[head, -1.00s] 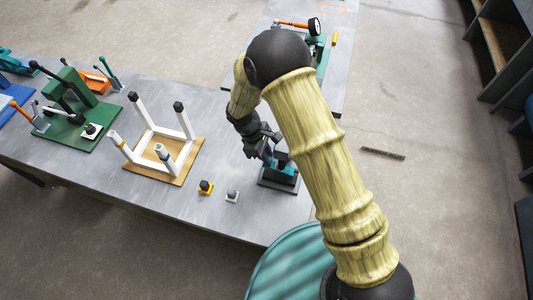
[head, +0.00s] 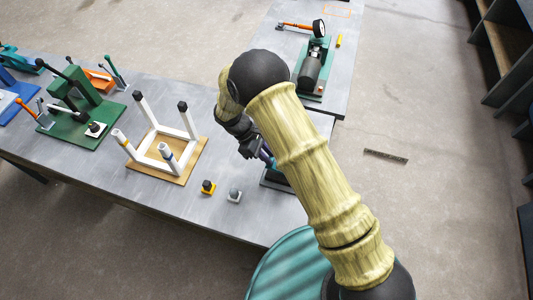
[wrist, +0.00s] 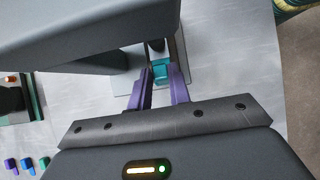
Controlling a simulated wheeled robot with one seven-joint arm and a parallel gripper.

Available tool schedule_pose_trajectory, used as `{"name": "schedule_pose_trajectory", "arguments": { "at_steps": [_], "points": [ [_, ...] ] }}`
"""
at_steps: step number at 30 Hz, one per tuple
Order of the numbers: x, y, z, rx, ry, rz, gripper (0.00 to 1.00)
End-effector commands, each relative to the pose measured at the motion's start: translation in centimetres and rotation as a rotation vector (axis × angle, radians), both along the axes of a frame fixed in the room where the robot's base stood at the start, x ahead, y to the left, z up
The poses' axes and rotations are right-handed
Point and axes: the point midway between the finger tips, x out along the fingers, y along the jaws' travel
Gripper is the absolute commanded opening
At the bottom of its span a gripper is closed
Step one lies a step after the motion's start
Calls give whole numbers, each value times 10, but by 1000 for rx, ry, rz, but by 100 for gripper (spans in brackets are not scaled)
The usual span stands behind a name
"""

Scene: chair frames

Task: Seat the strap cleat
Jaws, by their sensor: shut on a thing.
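My gripper (head: 263,156) is at the right part of the near table, over the dark stand (head: 271,181) and partly hidden by my arm. In the wrist view its purple fingers (wrist: 161,80) are shut on a small teal piece, likely the strap cleat (wrist: 161,70), at the fingertips. Whether the piece touches the stand, I cannot tell. The white chair frame (head: 175,132) stands legs up on a wooden board (head: 184,171) left of my gripper. One leg has a blue band and another an orange band.
A yellow-and-black block (head: 208,187) and a grey block (head: 235,195) lie near the front edge. A green clamp fixture (head: 85,115) stands left of the chair frame. A green machine (head: 314,72) is on the far table. Bare tabletop lies between chair frame and gripper.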

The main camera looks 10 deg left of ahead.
Motion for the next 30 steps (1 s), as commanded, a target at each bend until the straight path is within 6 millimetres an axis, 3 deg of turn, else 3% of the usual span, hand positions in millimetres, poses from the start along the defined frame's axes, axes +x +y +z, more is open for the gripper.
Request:
{"name": "schedule_pose_trajectory", "arguments": {
  "at_steps": [8, 16, 30],
  "points": [
    [1, -4, 2, -33, 3, -3, 0],
    [0, 0, 2, -171, 16, 2, 0],
    [-1, -1, 2, -180, 20, 0, 0]
  ]
}}
